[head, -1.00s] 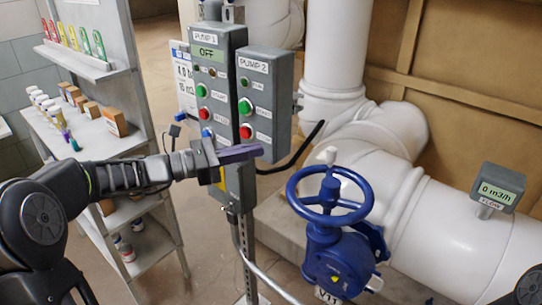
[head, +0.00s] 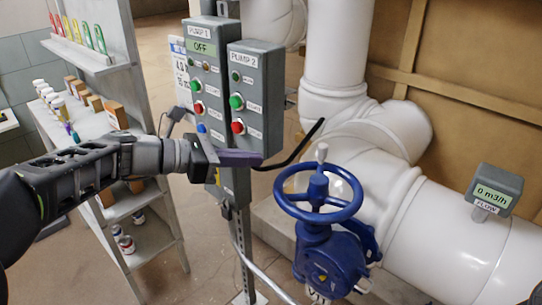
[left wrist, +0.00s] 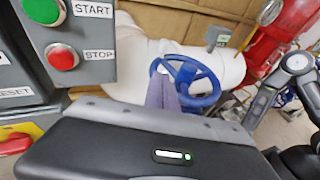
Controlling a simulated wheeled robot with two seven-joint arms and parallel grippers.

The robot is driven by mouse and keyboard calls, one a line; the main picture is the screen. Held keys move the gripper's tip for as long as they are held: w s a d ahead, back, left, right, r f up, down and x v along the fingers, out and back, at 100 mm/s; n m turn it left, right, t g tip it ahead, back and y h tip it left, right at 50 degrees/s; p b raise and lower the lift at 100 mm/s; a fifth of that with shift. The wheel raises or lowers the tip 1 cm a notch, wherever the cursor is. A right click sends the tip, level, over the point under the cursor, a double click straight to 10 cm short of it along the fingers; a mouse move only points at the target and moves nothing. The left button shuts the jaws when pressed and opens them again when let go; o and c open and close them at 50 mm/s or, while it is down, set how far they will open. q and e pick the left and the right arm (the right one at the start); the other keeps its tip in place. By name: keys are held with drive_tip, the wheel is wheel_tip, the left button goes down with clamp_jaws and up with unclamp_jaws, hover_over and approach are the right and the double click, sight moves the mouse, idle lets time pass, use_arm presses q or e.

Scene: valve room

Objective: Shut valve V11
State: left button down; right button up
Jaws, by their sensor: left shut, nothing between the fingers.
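The valve is blue, with a round spoked handwheel (head: 348,208) and a white-tipped stem, in front of the white pipe. Its tag (head: 318,295) at the bottom edge is cut off and only partly readable. My left gripper (head: 258,158) is shut and empty, with purple fingers, in front of the pump boxes and to the left of the handwheel, apart from it in the head view. In the left wrist view, the purple fingers (left wrist: 162,92) overlap the left part of the handwheel (left wrist: 212,85); contact cannot be told. My right gripper is not seen.
The Pump 1 box (head: 207,70) shows OFF, and the Pump 2 box (head: 250,90) has green and red buttons; both are close to my left gripper. The flow display (head: 497,188) reads 0 m3/h. A shelf (head: 125,205) with bottles and boxes stands left.

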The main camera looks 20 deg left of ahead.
use_arm(q)
drive_tip(key=r+p+x, duration=0.1)
drive_tip(key=x, duration=1.2)
drive_tip(key=shift+d+p, duration=0.2)
drive_tip(key=shift+p, duration=0.1)
drive_tip(key=shift+w+m+g+h, duration=0.2)
drive_tip(key=shift+m+g+h, duration=0.1)
drive_tip(key=shift+m+g, duration=0.1)
drive_tip(key=shift+w+d+p, duration=0.1)
drive_tip(key=shift+d+p, duration=0.15)
drive_tip(key=shift+p, duration=0.2)
